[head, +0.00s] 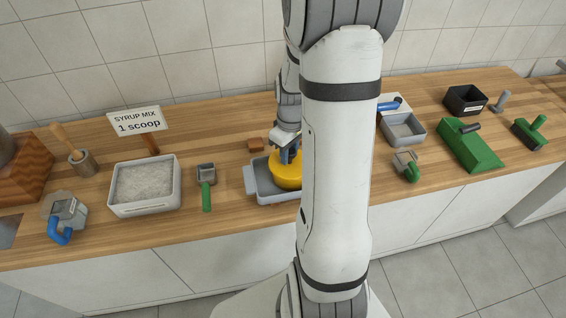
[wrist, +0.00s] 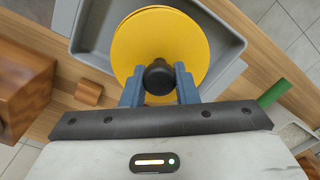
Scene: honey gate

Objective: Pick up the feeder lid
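The feeder lid is a round yellow disc with a black knob at its middle. It shows in the wrist view (wrist: 160,32) and partly in the head view (head: 284,178), at the grey tray (head: 250,180). My gripper (wrist: 159,75) has its two blue fingers on either side of the black knob, and they look snug against it. In the head view my gripper (head: 288,156) is above the lid, and my arm hides the lid's right side. I cannot tell whether the lid touches the tray.
A small wooden block (head: 256,144) lies behind the tray. A green-handled scoop (head: 206,184) and a white tub of granules (head: 145,186) are to the left. Another grey tray (head: 403,128) and a green wedge-shaped block (head: 472,146) are to the right.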

